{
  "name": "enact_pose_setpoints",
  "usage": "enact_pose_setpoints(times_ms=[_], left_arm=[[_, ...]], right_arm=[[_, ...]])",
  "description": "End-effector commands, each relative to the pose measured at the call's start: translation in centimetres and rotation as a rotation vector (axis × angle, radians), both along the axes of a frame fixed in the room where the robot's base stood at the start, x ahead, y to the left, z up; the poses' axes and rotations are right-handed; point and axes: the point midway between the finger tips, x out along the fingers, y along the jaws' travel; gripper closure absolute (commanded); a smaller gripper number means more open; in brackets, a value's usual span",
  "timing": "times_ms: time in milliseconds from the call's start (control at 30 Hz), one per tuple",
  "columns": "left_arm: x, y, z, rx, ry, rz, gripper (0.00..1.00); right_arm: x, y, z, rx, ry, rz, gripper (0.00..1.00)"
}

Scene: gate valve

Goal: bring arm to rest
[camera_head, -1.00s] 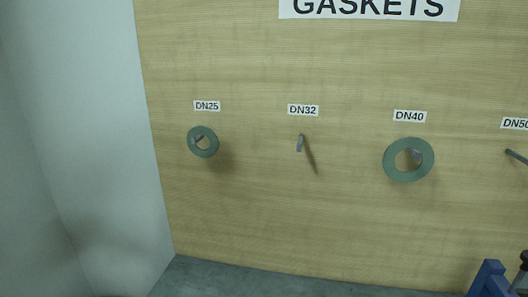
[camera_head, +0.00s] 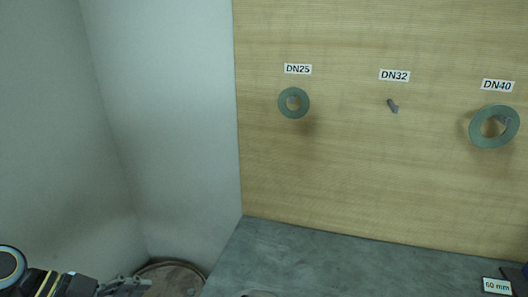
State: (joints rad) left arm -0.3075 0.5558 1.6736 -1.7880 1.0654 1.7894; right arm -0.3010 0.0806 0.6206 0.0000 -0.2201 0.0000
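My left arm comes in at the bottom left corner, and my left gripper (camera_head: 124,287) is dark and cut off by the lower edge. Its fingers are too small and cropped to tell whether they are open or shut, and I see nothing clearly in them. My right arm and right gripper are out of view.
A wooden board (camera_head: 350,170) carries a green DN25 gasket (camera_head: 283,107), an empty DN32 peg (camera_head: 392,106) and a green DN40 gasket (camera_head: 474,134). A grey bench top (camera_head: 320,258) lies below it, mostly bare, with a "60 mm" label (camera_head: 497,286). A round brown object (camera_head: 178,272) stands beside the gripper.

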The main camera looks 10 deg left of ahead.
Motion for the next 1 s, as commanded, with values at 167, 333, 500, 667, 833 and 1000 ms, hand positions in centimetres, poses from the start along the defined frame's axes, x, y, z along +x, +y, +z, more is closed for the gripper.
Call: enact_pose_setpoints(times_ms=[167, 333, 500, 667, 833, 1000], left_arm=[[-0.4, -0.9, -3.4, -0.040, 0.026, 0.027, 0.00], [-0.7, -2.3, -7.9, -0.150, 0.067, 0.115, 0.00], [-0.1, -3.6, -14.4, -0.309, 0.059, 0.284, 0.00], [0.2, -2.6, -26.3, -0.417, -0.002, 0.642, 0.00], [-4.2, 0.7, -38.7, -0.274, 0.027, 1.013, 0.00], [-13.4, 2.3, -49.0, 0.001, 0.201, 1.223, 0.00]], right_arm=[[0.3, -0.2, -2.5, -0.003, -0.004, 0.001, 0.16], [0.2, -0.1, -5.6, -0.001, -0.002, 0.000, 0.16], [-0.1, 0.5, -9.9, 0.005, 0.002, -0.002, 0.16], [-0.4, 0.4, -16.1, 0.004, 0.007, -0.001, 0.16], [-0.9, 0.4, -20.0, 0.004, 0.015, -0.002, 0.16], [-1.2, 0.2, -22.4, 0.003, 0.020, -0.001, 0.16]])
